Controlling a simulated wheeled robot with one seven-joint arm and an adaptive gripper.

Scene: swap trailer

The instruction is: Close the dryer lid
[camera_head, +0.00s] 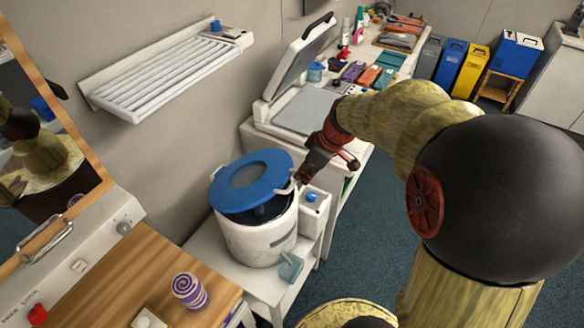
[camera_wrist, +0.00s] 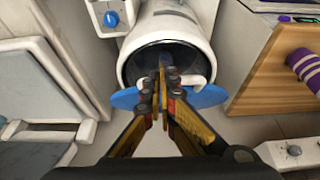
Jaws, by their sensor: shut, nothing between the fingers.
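The dryer (camera_head: 258,240) is a white round tub on a low white stand. Its blue lid (camera_head: 250,172) is tilted partly open above the rim, with a dark gap showing on the near side. In the wrist view the white tub (camera_wrist: 172,32) opens toward me, and the blue lid (camera_wrist: 208,98) shows on both sides of my fingers. My gripper (camera_head: 297,180) is shut and empty at the lid's right edge, close to its white handle. In the wrist view my gripper (camera_wrist: 162,88) is in front of the tub's dark mouth. I cannot tell whether it touches the lid.
A white control box with a blue knob (camera_head: 311,197) stands right of the dryer. A heat press (camera_head: 300,75) stands open behind. A wooden counter (camera_head: 170,265) with a purple striped roll (camera_head: 190,290) is at front left.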

